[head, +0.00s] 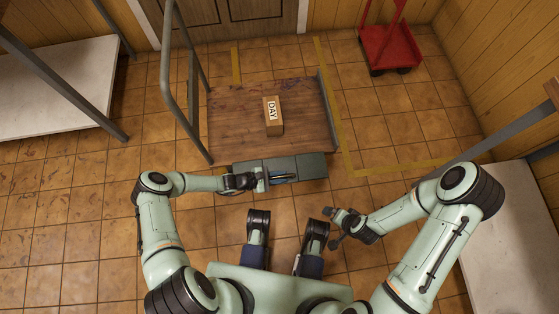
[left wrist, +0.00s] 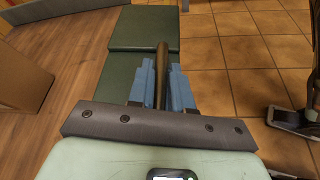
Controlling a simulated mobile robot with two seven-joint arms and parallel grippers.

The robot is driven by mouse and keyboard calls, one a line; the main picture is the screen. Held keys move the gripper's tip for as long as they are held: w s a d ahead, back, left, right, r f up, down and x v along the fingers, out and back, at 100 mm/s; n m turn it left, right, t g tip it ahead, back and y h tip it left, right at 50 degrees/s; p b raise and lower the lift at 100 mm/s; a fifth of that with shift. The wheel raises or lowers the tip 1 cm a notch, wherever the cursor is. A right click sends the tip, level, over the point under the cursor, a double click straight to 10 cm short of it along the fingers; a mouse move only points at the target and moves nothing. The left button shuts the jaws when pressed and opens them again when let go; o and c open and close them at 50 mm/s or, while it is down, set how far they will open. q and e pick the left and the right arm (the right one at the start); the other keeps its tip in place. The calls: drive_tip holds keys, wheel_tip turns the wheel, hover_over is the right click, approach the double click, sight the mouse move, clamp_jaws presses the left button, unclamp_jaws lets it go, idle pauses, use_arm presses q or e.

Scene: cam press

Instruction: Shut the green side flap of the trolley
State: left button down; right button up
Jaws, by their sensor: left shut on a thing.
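The trolley (head: 235,130) has a brown wooden deck, with its near long side toward me. The green side flap (head: 310,167) runs along that near side and lies outward from the deck edge, its green face showing from above. Its exact tilt is hard to tell. In the left wrist view the flap (left wrist: 143,30) shows as green panels beside the deck. My left gripper (head: 264,183) is at the flap's outer edge. Its blue fingers (left wrist: 161,85) are shut on a thin brown bar (left wrist: 162,60) beside the flap. My right gripper (head: 338,228) is empty, fingers apart, right of and nearer than the flap.
A red cart (head: 390,48) stands back right. Tiled floor is clear around the trolley's right.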

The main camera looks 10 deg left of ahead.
use_arm(q)
drive_tip(key=shift+w+a+r, duration=0.15)
drive_tip(key=shift+w+r, duration=0.2)
drive_tip(key=shift+r, duration=0.1)
use_arm(e)
drive_tip(key=shift+s+a+r, duration=0.15)
drive_tip(key=shift+s+r, duration=0.1)
drive_tip(key=shift+s, duration=0.05)
use_arm(q)
drive_tip(key=shift+w, duration=0.1)
drive_tip(key=c, duration=1.1)
unclamp_jaws()
drive_tip(key=p+v, duration=0.2)
drive_tip(key=v, duration=1.1)
drive_tip(key=shift+s+a+r+p, duration=0.1)
drive_tip(key=shift+s+p, duration=0.15)
drive_tip(key=shift+p, duration=0.1)
use_arm(e)
drive_tip(key=shift+g+y, duration=0.4)
drive_tip(key=shift+g, duration=0.3)
drive_tip(key=s+r, duration=0.1)
drive_tip(key=s+a, duration=0.1)
drive_tip(key=s+a+r, duration=0.1)
drive_tip(key=s, duration=0.1)
drive_tip(key=shift+r, duration=0.35)
